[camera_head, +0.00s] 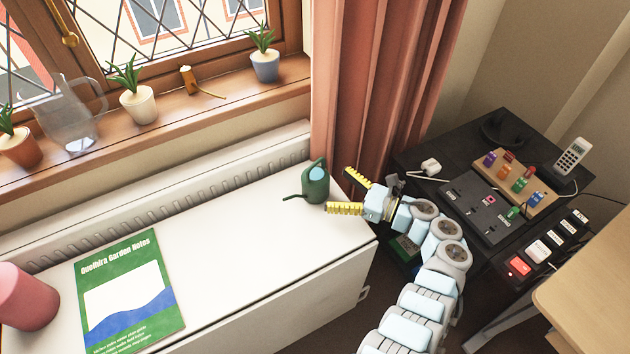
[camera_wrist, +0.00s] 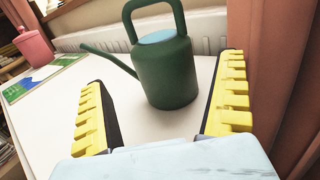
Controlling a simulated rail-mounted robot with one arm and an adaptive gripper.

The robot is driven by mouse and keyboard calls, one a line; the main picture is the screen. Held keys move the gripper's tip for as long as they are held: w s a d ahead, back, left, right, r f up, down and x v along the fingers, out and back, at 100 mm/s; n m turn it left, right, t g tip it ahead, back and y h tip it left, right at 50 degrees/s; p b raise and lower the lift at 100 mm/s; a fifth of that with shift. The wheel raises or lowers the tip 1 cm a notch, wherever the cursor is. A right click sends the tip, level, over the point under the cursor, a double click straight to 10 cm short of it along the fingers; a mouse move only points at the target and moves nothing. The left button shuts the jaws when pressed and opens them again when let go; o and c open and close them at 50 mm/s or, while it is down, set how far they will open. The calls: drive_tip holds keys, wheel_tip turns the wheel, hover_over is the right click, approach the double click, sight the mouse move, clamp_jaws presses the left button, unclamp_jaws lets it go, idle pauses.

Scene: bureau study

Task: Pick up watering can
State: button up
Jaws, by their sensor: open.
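The dark green watering can (camera_head: 317,187) stands upright on the right end of the white cabinet top (camera_head: 250,235), close to the curtain. Its thin spout points left and its handle loops over the top. My gripper (camera_head: 346,191) is open at the right of the can, its yellow ridged fingers pointing at it. In the wrist view the can (camera_wrist: 166,70) stands ahead, and its lower body shows between the directions of the two open fingers (camera_wrist: 162,112). I see no finger touching the can.
A green booklet (camera_head: 130,290) and a pink pot (camera_head: 24,297) lie left on the white top. A radiator-like ribbed strip (camera_head: 180,190) runs behind. The pink curtain (camera_head: 375,80) hangs close behind my gripper. A black desk (camera_head: 490,190) with devices stands right.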

sight(315, 180)
drive_tip(key=shift+p+x, duration=0.45)
drive_tip(key=shift+x, duration=2.9)
drive_tip(key=shift+w+d, duration=0.1)
drive_tip(key=c, duration=1.2)
